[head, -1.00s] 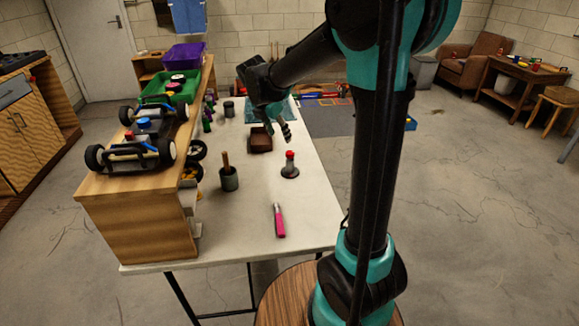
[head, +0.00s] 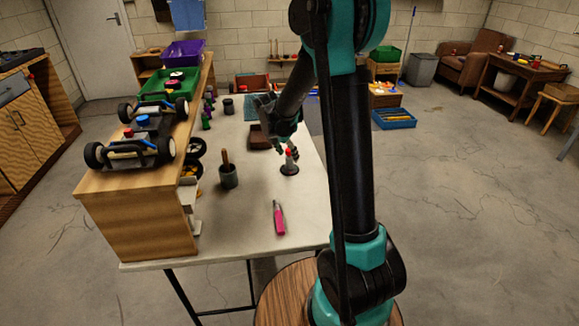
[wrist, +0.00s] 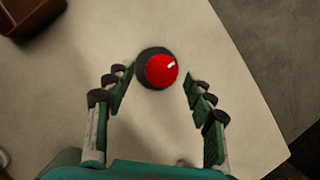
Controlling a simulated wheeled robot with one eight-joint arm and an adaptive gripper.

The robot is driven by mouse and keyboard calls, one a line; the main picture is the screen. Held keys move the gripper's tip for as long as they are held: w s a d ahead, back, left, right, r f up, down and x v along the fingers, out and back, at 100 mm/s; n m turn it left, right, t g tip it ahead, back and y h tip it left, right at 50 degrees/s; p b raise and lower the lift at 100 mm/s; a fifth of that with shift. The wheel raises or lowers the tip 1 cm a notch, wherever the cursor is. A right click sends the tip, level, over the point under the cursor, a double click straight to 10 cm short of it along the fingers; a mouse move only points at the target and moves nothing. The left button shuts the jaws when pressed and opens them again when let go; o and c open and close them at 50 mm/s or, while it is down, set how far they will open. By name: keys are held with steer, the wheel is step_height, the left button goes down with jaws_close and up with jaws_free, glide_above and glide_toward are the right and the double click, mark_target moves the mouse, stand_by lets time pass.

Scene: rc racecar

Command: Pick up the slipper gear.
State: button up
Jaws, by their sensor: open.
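A red-topped piece (head: 289,155) stands upright on a dark round base on the white table, near its right edge. I cannot tell for sure whether it is the slipper gear. In the wrist view its round red top (wrist: 161,71), with a small white mark, shows over the dark disc. My gripper (wrist: 157,76) is open and points down, its fingertips on either side of the red top in the picture. In the head view my gripper (head: 290,148) is just above and behind the piece.
A brown box (head: 259,138) stands behind and left of the piece. A dark cup (head: 228,178) with a wooden handle and a pink-handled tool (head: 278,217) are nearer. A wooden shelf (head: 140,213) carrying a toy car (head: 135,143) lines the left. Bare tabletop (head: 255,205) surrounds the piece.

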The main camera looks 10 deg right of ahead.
mark_target(289, 162)
steer(key=shift+x, duration=1.85)
steer(key=shift+w, duration=0.1)
steer(key=shift+c, duration=0.2)
jaws_close()
